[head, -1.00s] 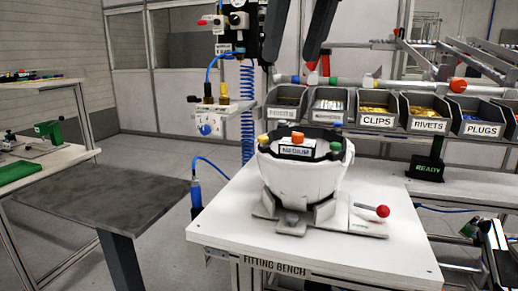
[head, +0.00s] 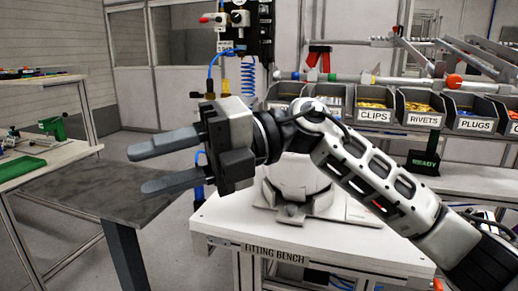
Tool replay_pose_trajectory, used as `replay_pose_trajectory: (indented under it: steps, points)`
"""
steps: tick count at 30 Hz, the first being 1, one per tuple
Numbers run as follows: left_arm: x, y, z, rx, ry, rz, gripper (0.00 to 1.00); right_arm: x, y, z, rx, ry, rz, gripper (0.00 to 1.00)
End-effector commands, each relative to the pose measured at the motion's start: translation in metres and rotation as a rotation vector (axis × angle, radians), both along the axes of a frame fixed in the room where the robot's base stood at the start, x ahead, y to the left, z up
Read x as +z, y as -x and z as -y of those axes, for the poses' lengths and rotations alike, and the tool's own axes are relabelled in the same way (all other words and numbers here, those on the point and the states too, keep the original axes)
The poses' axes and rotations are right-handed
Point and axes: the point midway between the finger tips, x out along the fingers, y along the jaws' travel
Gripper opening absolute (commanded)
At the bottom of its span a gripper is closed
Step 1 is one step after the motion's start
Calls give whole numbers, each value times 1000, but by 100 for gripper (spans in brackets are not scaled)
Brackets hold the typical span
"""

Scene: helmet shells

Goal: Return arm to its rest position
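My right arm reaches across the head view from the lower right. My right gripper (head: 152,167) points left over the grey table, its two dark fingers apart with nothing between them. The arm hides most of the white helmet shell (head: 292,174), whose lower part shows in its holder (head: 290,212) on the fitting bench (head: 235,222). My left gripper is not in view.
A dark grey table (head: 75,190) stands at the left. Labelled bins, among them clips (head: 374,116), rivets (head: 422,119) and plugs (head: 474,125), line the back right. A blue coiled hose (head: 248,75) hangs behind my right gripper.

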Motion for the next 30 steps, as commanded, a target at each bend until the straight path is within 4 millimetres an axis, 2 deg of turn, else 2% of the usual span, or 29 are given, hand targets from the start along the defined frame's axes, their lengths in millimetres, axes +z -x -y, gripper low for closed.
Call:
replay_pose_trajectory:
  steps: [4, 8, 11, 14, 17, 18, 20, 21, 24, 27, 30]
  points:
    - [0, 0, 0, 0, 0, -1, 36, -11, -11, 8, -99, -325, -342, 40]
    - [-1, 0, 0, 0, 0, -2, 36, -34, -39, 33, -264, -557, -645, 40]
    - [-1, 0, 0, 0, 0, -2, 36, -69, -63, 61, -432, -694, -883, 40]
    - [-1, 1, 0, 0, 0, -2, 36, -121, -81, 94, -629, -790, -1122, 40]
    - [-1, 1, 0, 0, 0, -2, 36, -187, -85, 129, -847, -841, -1356, 40]
    - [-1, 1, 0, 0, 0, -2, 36, -214, -82, 143, -933, -849, -1444, 40]
    - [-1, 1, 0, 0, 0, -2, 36, -255, -73, 162, -1061, -846, -1569, 40]
    - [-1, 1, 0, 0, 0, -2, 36, -282, -63, 174, -1143, -837, -1649, 40]
    - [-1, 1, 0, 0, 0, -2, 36, -344, -30, 200, -1342, -788, -1831, 40]
    - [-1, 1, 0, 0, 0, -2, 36, -393, 10, 221, -1511, -716, -1984, 40]
    - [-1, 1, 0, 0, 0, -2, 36, -426, 46, 236, -1635, -643, -2095, 40]
